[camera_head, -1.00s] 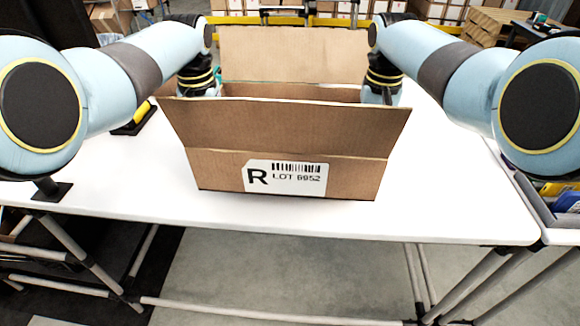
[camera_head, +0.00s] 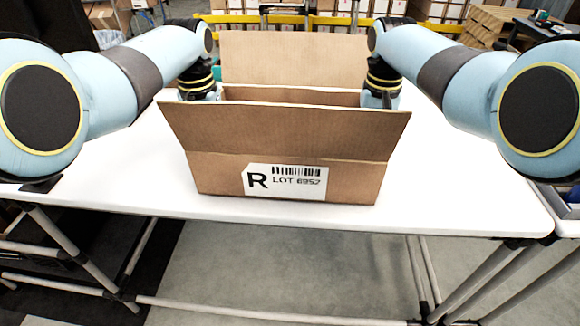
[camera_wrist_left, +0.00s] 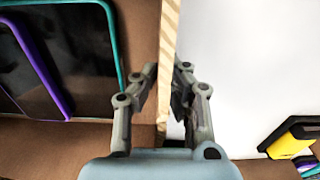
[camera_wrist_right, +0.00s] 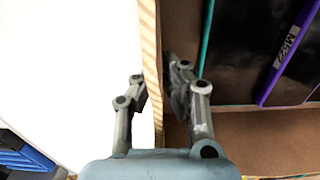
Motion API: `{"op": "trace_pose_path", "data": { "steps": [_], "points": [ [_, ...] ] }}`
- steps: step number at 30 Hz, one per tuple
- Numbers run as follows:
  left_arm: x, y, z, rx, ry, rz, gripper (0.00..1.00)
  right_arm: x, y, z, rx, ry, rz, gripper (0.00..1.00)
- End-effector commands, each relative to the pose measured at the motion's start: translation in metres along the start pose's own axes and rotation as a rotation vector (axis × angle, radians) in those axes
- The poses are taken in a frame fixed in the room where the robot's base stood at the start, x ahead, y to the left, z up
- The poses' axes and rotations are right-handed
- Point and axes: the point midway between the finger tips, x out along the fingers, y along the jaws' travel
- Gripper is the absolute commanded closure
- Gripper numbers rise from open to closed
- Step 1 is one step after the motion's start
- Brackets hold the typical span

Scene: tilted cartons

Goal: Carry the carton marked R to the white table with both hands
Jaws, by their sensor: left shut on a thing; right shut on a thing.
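The brown carton marked R (camera_head: 285,177) appears upright over the white table (camera_head: 110,175), near its front edge. Its label with a barcode faces me, and its front and back flaps stand up. I cannot tell whether its base touches the table. My left gripper (camera_head: 200,92) is shut on the carton's left wall, which runs between the fingers in the left wrist view (camera_wrist_left: 167,72). My right gripper (camera_head: 381,95) is shut on the right wall, as the right wrist view shows (camera_wrist_right: 157,75). Dark flat items with teal (camera_wrist_left: 108,35) and purple (camera_wrist_right: 290,50) edges lie inside the carton.
A yellow and black object (camera_wrist_left: 290,140) lies on the white surface outside the carton's left wall. Blue items (camera_wrist_right: 22,150) show beyond its right wall. Shelves of boxes and a yellow rail (camera_head: 330,20) stand behind. The tabletop left of the carton is clear.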

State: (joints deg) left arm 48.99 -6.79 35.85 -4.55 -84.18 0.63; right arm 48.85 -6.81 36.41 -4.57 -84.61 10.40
Motion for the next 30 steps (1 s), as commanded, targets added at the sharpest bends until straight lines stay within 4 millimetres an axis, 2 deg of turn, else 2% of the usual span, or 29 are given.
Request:
{"op": "trace_pose_path", "data": {
  "steps": [3,4,9,19,23,30],
  "points": [
    [0.010,0.000,-0.001,0.000,0.001,0.000,1.00,0.010,0.000,-0.001,0.000,0.001,0.000,1.00],
    [0.009,0.000,0.000,0.000,-0.001,0.000,0.92,0.009,0.000,0.000,0.000,-0.001,0.000,0.92],
    [0.007,0.000,0.000,0.000,0.000,0.000,0.71,0.007,0.000,0.000,0.000,0.000,0.000,0.71],
    [0.004,0.000,0.000,0.000,0.000,0.000,0.71,0.007,0.000,0.000,0.000,-0.001,0.000,0.71],
    [-0.012,0.000,-0.001,0.000,0.002,0.000,0.71,0.007,0.000,0.000,0.000,-0.001,0.000,0.71],
    [-0.067,0.000,-0.001,0.001,0.004,0.000,0.71,0.007,0.000,0.000,0.000,-0.001,0.000,0.71]
  ]
}}
